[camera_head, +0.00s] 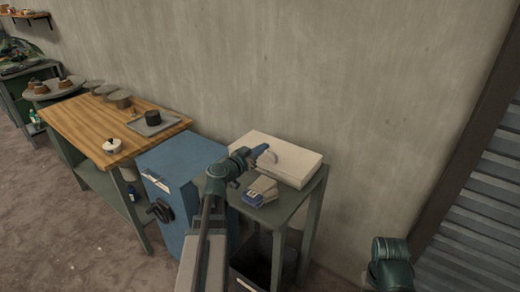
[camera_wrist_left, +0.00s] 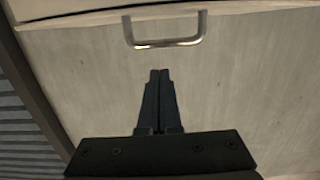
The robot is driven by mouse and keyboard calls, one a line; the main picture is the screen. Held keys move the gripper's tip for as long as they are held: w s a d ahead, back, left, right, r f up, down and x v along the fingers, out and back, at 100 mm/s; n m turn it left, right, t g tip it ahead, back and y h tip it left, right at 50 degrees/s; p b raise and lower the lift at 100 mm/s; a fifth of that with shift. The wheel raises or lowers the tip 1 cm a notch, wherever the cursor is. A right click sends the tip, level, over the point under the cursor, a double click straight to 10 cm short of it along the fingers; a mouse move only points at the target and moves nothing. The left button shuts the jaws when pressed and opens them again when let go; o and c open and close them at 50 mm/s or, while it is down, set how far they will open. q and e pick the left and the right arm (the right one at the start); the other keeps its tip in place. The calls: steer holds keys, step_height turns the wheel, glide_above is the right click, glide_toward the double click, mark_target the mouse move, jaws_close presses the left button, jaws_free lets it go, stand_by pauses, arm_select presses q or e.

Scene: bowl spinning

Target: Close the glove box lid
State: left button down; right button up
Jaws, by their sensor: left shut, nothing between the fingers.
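The glove box (camera_head: 299,162) is a flat, pale box on a small grey-green table beside the wall. In the head view my left gripper (camera_head: 262,150) is in front of its left part and hides some of it. I cannot tell from the head view whether the lid is open. In the left wrist view a metal handle (camera_wrist_left: 165,43) sticks out from a pale edge (camera_wrist_left: 80,20) at the top. My left gripper's fingers (camera_wrist_left: 160,72) are together and empty, pointing towards the handle with a visible gap. My right gripper is not in view.
A small blue-and-white box (camera_head: 254,197) lies on the grey-green table (camera_head: 285,210) near my left arm. A blue cabinet (camera_head: 178,165) stands left of it, beside a wooden worktable (camera_head: 85,125). A dark bin is below. Bare wall (camera_head: 370,120) is behind.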

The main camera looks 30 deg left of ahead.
arm_select(q)
steer(key=s+f+b, duration=0.1)
steer(key=s, duration=0.1)
steer(key=s+f+b, duration=0.1)
steer(key=s+b, duration=0.1)
steer(key=s, duration=0.1)
steer(key=s+f+b, duration=0.2)
steer(key=shift+s+a, duration=0.2)
steer(key=shift+a, duration=0.2)
steer(key=shift+s, duration=0.3)
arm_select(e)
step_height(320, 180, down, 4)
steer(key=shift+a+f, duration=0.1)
arm_select(q)
steer(key=shift+a, duration=0.1)
